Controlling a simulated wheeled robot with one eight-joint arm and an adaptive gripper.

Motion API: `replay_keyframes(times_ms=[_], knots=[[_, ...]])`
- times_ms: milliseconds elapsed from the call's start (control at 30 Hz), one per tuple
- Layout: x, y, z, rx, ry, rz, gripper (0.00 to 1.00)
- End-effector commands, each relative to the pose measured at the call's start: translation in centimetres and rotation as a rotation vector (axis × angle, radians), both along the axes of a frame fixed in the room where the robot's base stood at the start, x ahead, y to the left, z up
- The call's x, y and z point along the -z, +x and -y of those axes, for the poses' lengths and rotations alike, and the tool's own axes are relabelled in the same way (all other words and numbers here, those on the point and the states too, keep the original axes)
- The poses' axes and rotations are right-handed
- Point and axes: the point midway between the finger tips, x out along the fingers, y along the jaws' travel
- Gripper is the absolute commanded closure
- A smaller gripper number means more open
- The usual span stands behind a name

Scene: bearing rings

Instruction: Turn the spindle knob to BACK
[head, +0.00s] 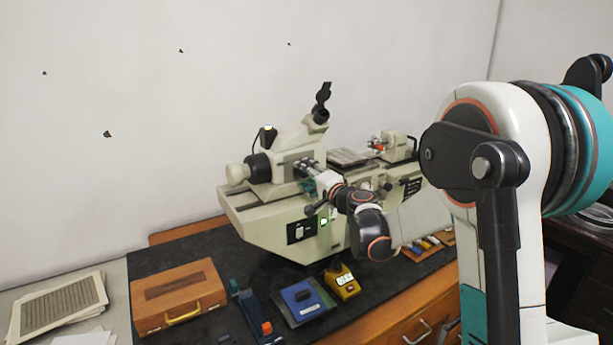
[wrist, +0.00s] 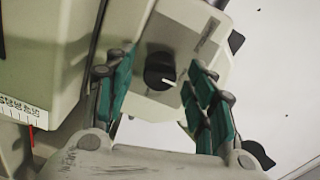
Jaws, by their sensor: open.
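The spindle knob (wrist: 159,71) is a round black knob with a white pointer line, set on a pale machine face in the wrist view. The line points to the right and slightly down in that view. No BACK label is readable beside it. My gripper (wrist: 154,64) is open, with its teal finger pads to the left and right of the knob in the picture. I cannot tell whether either pad touches it. In the head view, my gripper (head: 308,187) is at the machine's (head: 262,222) spindle end, and the knob cannot be made out there.
A microscope head (head: 303,130) rises above the machine. A wooden case (head: 178,292), a blue box (head: 304,300) and a yellow device (head: 342,281) lie on the dark mat in front.

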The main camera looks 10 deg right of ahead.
Motion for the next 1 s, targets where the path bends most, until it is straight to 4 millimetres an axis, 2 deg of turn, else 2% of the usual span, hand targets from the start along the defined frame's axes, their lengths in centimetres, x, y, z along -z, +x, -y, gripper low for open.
replay_keyframes(times_ms=[167, 400, 600, 800, 1000], knots=[[-0.1, -2.3, 0.8, 0.002, 0.0, 0.0, 0.5], [-0.2, -7.1, 2.4, 0.002, 0.0, -0.001, 0.5], [-0.3, -9.9, 3.3, 0.001, 0.0, -0.001, 0.5], [-0.4, -11.1, 3.6, 0.0, 0.0, 0.0, 0.5], [-0.4, -11.1, 3.6, 0.0, 0.0, 0.0, 0.5]])
